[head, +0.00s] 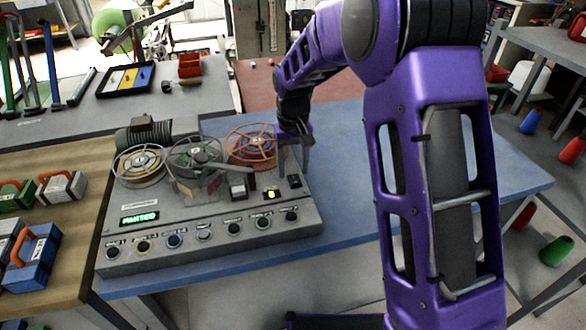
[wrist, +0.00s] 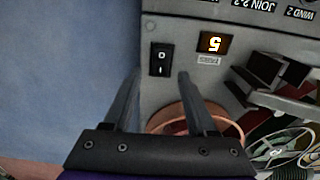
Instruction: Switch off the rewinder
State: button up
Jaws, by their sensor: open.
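The rewinder (head: 215,258) is a grey console on the blue table, with three reels on its back part. A black rocker switch (head: 294,181) sits at the right of its top panel. In the wrist view the rocker switch (wrist: 160,60) is black with white O and I marks; I cannot tell which side is pressed in. My gripper (head: 296,140) is above the console's right back area, beside the red reel (head: 251,145). In the wrist view my gripper (wrist: 158,76) is open and empty. Its fingertips point towards the switch, one to each side; contact does not show.
A lit counter (wrist: 215,43) reads 5 beside the switch. A green display (head: 139,218) reads PARTED. A row of knobs (head: 174,241) lines the console front. The blue table (head: 345,190) is clear right of the console. Handled blocks (head: 62,187) stand at left.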

jog(key=shift+f, duration=0.35)
grip_shut()
